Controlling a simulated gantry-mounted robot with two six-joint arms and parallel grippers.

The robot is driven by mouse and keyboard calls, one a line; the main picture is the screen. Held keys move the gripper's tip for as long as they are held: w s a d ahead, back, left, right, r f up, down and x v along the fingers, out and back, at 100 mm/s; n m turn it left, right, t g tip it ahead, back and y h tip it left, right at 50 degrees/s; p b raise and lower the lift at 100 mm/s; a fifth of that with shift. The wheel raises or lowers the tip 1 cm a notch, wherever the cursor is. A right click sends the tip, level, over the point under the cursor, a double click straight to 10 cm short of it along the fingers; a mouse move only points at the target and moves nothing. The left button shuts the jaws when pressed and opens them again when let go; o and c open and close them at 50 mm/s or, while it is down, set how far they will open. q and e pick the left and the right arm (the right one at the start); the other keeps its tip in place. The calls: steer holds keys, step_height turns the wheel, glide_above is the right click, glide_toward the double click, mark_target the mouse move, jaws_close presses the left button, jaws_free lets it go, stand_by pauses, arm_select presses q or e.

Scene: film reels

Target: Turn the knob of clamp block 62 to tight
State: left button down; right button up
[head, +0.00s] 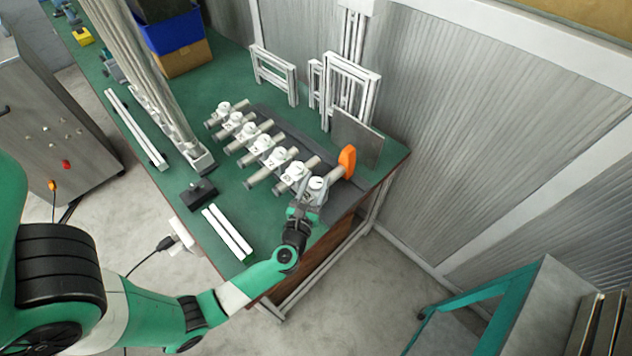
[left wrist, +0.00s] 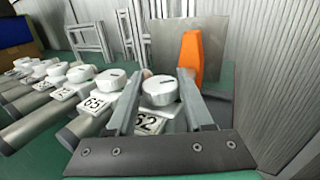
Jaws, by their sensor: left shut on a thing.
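Clamp block 62 (left wrist: 150,124) carries a white round knob (left wrist: 160,91) with a small dark mark on top. In the head view this knob (head: 316,183) is the nearest of the row. My left gripper (head: 307,203) reaches it from the front. In the left wrist view the two fingers of my left gripper (left wrist: 160,80) stand on either side of the knob and are shut on it. The "62" label is partly hidden by the left finger. My right gripper is not in view.
Clamp block 63 (left wrist: 97,103), with its own knob, stands close beside on the left, and several similar blocks follow. An orange piece (head: 347,161) stands just behind block 62. Two white bars (head: 228,233) lie on the green bench top (head: 180,100).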

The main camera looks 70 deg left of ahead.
arm_select(q)
steer(key=shift+m+t+h, duration=0.3)
steer(key=shift+t, duration=0.1)
steer(key=m+t+h, duration=0.3)
steer(key=h, duration=0.1)
steer(key=shift+s+a+b, duration=0.1)
steer(key=shift+a+b, duration=0.05)
steer(key=shift+b, duration=0.2)
steer(key=shift+m+t+h, duration=0.5)
steer(key=shift+m+h, duration=0.5)
steer(key=shift+h, duration=0.4)
steer(key=shift+m+t+h, duration=0.5)
steer(key=shift+m+h, duration=0.5)
steer(key=shift+h, duration=0.4)
steer(key=shift+c, duration=1.5)
jaws_free()
steer(key=shift+d, duration=0.2)
